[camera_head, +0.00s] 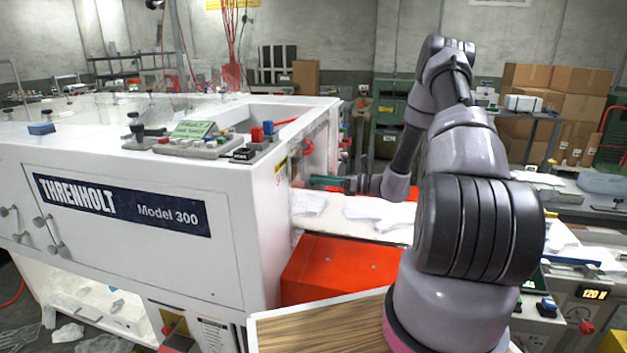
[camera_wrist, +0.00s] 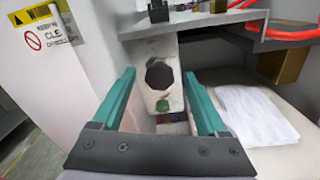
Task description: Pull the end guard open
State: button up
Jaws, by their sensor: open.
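The white machine (camera_head: 130,205) marked THRENHOLT Model 300 fills the left of the head view. Its open right end (camera_head: 318,150) faces my arm. I cannot clearly tell which part there is the end guard. My gripper (camera_head: 325,182) is at this end, with teal fingers. In the wrist view my gripper (camera_wrist: 158,80) is open, its fingers apart and nothing held between them. Contact with the fingers cannot be told.
White film pieces (camera_head: 375,213) lie on the pale bed below my gripper, above an orange-red housing (camera_head: 340,265). A wood-topped surface (camera_head: 320,330) is in front. A white panel with a warning label (camera_wrist: 40,25) stands left in the wrist view.

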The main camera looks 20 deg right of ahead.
jog(key=shift+x, duration=1.3)
grip_shut()
dwell(0.5)
